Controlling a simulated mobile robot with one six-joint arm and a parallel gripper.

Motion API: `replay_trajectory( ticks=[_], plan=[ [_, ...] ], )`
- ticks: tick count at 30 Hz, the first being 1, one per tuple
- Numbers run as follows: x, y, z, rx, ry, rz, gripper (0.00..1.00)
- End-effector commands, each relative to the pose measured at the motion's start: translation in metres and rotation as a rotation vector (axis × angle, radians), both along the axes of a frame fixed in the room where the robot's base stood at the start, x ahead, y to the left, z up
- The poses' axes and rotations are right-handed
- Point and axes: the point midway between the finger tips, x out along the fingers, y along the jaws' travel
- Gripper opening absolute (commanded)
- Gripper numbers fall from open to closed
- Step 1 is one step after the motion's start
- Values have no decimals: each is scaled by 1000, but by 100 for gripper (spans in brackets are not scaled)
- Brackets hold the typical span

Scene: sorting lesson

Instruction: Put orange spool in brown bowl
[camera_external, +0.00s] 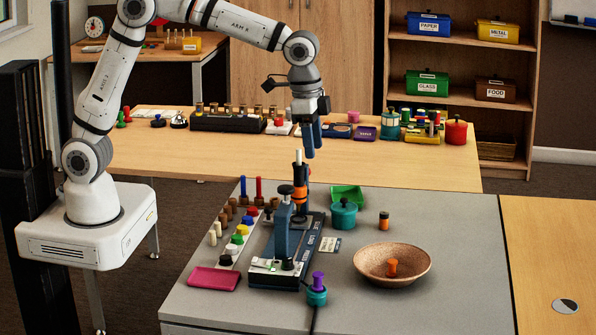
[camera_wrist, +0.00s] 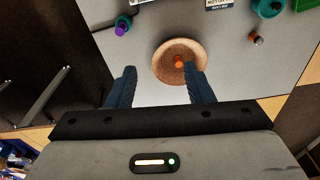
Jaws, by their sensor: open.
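The brown bowl (camera_external: 362,276) is wide and speckled and sits on the grey table at the right. A small orange spool (camera_external: 392,267) stands inside it. In the wrist view the bowl (camera_wrist: 160,68) lies beyond my fingertips, with the orange spool (camera_wrist: 179,62) near its middle. My gripper (camera_external: 313,150) is open and empty, pointing down, high above the table. It is up and to the left of the bowl in the external view. Its two blue fingers (camera_wrist: 160,72) are apart in the wrist view, with nothing between them.
A blue-and-black apparatus (camera_external: 283,235) with an orange-and-black piece and white tip stands under my gripper. A teal pot (camera_external: 343,216), green tray (camera_external: 348,196), small black-and-orange jar (camera_external: 384,221), purple-topped teal jar (camera_external: 317,290) and pink tray (camera_external: 214,279) stand around.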

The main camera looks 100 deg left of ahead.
Motion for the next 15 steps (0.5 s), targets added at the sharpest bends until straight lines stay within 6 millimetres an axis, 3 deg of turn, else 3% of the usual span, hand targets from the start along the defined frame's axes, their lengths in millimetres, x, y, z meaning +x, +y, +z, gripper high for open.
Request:
replay_trajectory(
  ticks=[1, 6, 15],
  plan=[
    [-22, -3, 11, -1, -13, 5, 47],
    [-94, -10, 28, -5, -42, 27, 47],
    [-224, -19, 22, -16, -93, 70, 47]
  ],
)
